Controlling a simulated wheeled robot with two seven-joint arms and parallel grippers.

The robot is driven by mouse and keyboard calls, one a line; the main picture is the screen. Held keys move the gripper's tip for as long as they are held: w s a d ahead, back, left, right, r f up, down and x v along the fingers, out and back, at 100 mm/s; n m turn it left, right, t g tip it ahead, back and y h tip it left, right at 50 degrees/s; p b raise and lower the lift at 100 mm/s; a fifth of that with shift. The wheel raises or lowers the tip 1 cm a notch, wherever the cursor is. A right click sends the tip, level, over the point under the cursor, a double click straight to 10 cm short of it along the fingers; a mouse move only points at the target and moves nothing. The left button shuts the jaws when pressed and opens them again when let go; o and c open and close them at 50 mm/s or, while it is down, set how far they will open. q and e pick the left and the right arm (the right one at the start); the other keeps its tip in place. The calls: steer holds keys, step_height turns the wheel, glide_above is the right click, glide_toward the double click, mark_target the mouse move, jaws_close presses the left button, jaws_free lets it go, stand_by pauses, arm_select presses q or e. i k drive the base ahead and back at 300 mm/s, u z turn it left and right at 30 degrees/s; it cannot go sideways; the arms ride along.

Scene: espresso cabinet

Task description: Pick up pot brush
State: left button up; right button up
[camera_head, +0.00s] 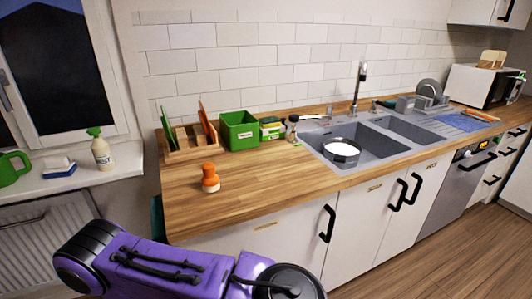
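The pot brush (210,178) is a small orange knob-handled piece with a pale base. It stands upright on the left part of the wooden counter (270,180), near its front edge. It is clear on all sides and nothing touches it except the counter. Part of my purple and black arm shows at the bottom left, below and in front of the counter. Neither of my grippers is in the picture, so I cannot see whether they are open or shut.
A wooden rack (193,149) with boards, a green box (239,132) and a small jar (292,128) stand behind the brush. The sink (376,146) holds a pot (342,152). A windowsill with a bottle (102,153) is at the left. The counter around the brush is free.

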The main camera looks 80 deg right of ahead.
mark_target(211, 181)
steer(key=z, duration=2.3)
